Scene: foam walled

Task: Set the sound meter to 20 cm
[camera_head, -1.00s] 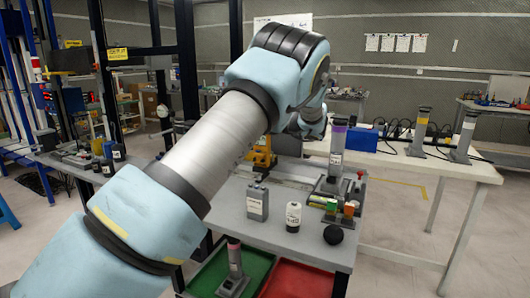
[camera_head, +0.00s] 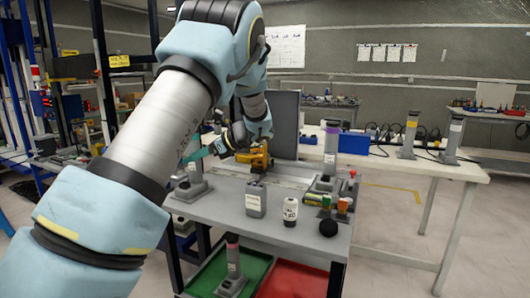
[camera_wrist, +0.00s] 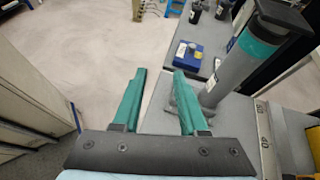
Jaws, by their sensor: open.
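I cannot tell which device is the sound meter. A grey column with a teal band (camera_wrist: 237,62) and a dark flat top stands close to the right of my gripper in the wrist view. In the head view, a grey column on a base (camera_head: 192,184) stands at the table's left end, its top hidden by my arm. My gripper (camera_wrist: 160,72) is open, its teal fingers apart with nothing between them. In the head view, a teal finger (camera_head: 196,155) shows near that column's top.
Green (camera_head: 262,270) and red (camera_head: 305,280) trays lie below.

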